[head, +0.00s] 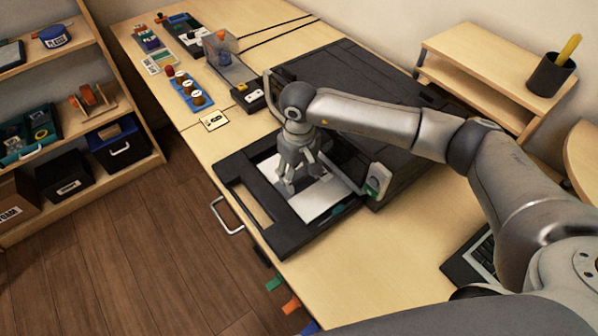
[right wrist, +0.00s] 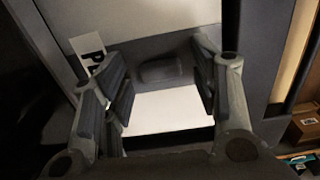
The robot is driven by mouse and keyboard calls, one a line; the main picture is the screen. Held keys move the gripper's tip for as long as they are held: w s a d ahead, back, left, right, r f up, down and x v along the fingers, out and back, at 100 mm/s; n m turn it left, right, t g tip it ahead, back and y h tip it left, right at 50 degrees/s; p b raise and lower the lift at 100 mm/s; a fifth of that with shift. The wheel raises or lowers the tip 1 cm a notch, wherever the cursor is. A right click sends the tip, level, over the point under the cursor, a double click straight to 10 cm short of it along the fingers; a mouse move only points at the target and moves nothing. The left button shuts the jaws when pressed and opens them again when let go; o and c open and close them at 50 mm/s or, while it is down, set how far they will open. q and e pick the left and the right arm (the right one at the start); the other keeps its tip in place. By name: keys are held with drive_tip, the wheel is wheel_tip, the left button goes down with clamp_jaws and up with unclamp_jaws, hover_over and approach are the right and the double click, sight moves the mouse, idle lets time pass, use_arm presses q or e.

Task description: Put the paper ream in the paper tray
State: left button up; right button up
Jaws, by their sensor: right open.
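The paper ream (head: 318,200) is a flat white block. It lies within the outline of the black paper tray (head: 283,240), which sticks out at the front of the dark machine on the desk. My right gripper (head: 287,183) is open, pointing down over the ream's left part and hiding some of it. In the right wrist view the open fingers (right wrist: 163,78) stand on either side of the white ream (right wrist: 165,112). Whether they touch it, and whether the ream rests flat on the tray floor, I cannot tell. My left gripper is not in view.
The dark machine (head: 345,75) stands behind the tray, with a grey bar and a green-marked block (head: 377,180) at its front right corner. A metal handle (head: 225,217) sticks out from the desk front. Small parts and a blue strip (head: 188,92) lie at the back left.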

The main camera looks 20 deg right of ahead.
sight(299, 176)
drive_tip(key=shift+r, duration=0.3)
wheel_tip(299, 176, up, 12)
drive_tip(key=b, duration=0.1)
drive_tip(key=shift+b, duration=0.3)
drive_tip(key=shift+f, duration=0.15)
